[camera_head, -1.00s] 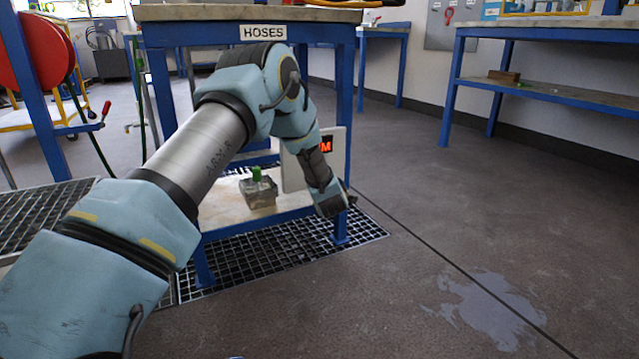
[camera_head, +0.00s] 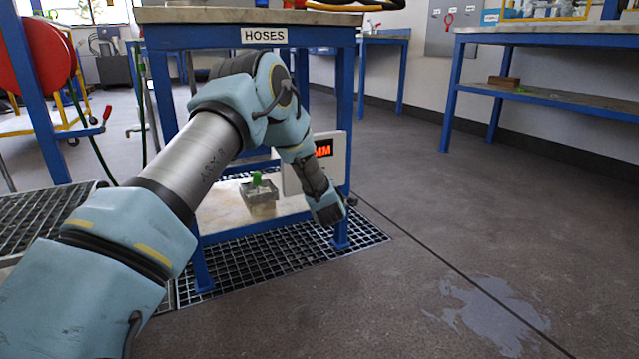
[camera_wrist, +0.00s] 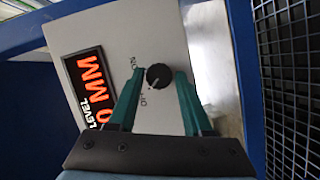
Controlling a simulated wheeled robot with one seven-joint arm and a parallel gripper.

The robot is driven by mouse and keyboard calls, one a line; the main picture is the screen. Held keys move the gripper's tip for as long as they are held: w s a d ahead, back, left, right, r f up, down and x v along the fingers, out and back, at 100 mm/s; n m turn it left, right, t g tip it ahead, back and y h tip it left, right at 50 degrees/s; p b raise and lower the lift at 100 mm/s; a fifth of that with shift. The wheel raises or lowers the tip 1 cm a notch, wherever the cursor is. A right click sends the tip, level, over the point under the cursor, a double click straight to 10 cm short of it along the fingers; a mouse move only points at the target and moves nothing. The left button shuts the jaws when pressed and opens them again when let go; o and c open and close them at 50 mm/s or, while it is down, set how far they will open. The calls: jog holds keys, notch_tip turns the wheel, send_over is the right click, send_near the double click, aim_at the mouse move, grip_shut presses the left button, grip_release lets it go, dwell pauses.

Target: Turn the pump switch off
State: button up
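The pump switch is a round black knob (camera_wrist: 158,76) on a pale grey panel (camera_wrist: 150,35) in the wrist view. In the head view my gripper (camera_head: 330,214) is low in front of the panel (camera_head: 341,160), under the HOSES table, and the knob is hidden.
A red-lit level display (camera_wrist: 91,86) sits left of the knob. The blue HOSES table (camera_head: 249,14) stands over the panel, its leg (camera_head: 341,225) close to my gripper. A metal block with a green top (camera_head: 257,190) is on the lower shelf. Floor to the right is clear.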

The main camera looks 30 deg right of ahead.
jog(key=o, duration=0.3)
jog(key=p+v, duration=0.4)
jog(key=v, duration=0.6)
jog(key=shift+s+a+p, duration=0.15)
jog(key=shift+s+p, duration=0.2)
jog(key=shift+s, duration=0.05)
